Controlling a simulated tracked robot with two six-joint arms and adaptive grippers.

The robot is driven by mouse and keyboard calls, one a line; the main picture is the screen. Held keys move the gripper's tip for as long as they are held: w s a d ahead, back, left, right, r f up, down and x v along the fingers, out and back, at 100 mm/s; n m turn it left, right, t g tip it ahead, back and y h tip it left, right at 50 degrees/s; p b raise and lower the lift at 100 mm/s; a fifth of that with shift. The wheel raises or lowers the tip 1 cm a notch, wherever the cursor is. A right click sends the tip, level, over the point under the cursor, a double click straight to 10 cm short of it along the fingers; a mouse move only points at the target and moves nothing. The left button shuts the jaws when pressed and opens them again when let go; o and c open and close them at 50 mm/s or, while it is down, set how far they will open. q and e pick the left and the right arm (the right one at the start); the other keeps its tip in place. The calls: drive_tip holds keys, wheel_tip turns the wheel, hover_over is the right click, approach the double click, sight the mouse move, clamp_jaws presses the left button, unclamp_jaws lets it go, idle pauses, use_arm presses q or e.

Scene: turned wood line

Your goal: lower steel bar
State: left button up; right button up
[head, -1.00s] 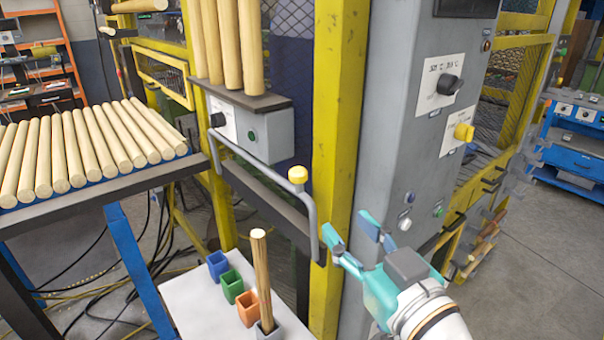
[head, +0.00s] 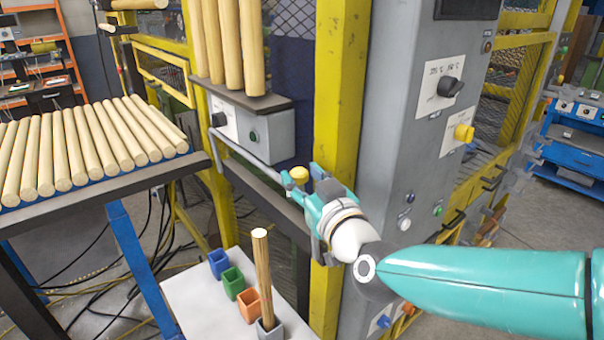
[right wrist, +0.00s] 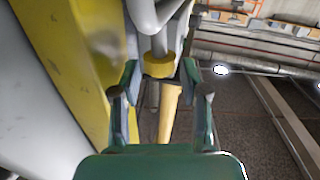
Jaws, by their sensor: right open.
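The steel bar (head: 248,160) is a bent grey tube on the front of the machine, running below a grey control box. A yellow knob (head: 299,174) sits at its near corner. My right gripper (head: 311,184) is open right beside the knob and hides the bar's near, downward end. In the right wrist view the open fingers (right wrist: 160,78) stand to both sides of the yellow knob (right wrist: 158,66) and the grey tube (right wrist: 159,42). I cannot tell whether they touch it. My left gripper is not in view.
A yellow post (head: 340,90) and a grey cabinet (head: 400,150) with knobs stand close behind my right gripper. Below, a white table (head: 205,305) holds small coloured cups and an upright wooden rod (head: 262,275). A rack of rods (head: 90,145) is at left.

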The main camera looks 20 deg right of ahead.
drive_tip(key=shift+w, duration=0.45)
clamp_jaws()
drive_tip(key=shift+a, duration=0.15)
